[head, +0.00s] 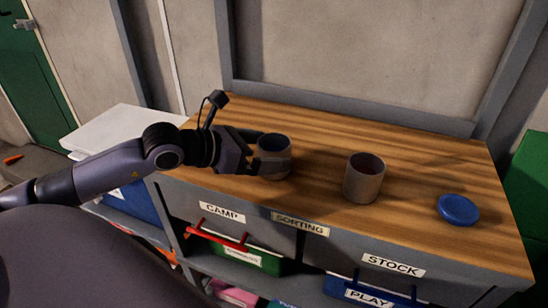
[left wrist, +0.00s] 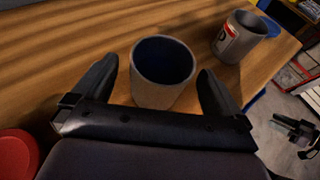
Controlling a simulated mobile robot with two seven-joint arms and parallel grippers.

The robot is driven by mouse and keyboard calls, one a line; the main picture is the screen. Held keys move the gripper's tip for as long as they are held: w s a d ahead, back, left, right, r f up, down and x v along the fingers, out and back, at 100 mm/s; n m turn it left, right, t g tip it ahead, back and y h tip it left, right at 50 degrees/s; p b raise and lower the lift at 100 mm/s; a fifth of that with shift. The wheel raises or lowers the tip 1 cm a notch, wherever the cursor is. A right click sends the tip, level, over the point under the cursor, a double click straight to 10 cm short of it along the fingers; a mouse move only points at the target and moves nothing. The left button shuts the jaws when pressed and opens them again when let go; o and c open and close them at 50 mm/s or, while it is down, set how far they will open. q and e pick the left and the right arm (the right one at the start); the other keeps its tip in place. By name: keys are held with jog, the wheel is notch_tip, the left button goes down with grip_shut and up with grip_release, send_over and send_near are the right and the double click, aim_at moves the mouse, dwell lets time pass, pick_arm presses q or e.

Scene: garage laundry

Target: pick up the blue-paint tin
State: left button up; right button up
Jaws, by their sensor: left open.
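The blue-paint tin (head: 275,146) is an open grey cup-like tin, dark blue inside. It stands upright on the wooden bench top, near its front edge. My left gripper (head: 266,151) reaches in from the left, low over the bench, open, with its fingers on either side of the tin. In the left wrist view the tin (left wrist: 163,85) stands between the two spread fingertips (left wrist: 158,75), with gaps visible on both sides. Part of its side is hidden by a finger in the head view.
A blue round lid (head: 458,210) lies farther right. A red round object (left wrist: 17,155) sits beside my gripper. The back of the bench is clear.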

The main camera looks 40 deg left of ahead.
pick_arm(q)
jog(key=shift+x, duration=1.3)
jog(key=c, duration=1.1)
jog(key=shift+r, duration=0.15)
notch_tip(320, 180, up, 20)
jog(key=p, duration=0.2)
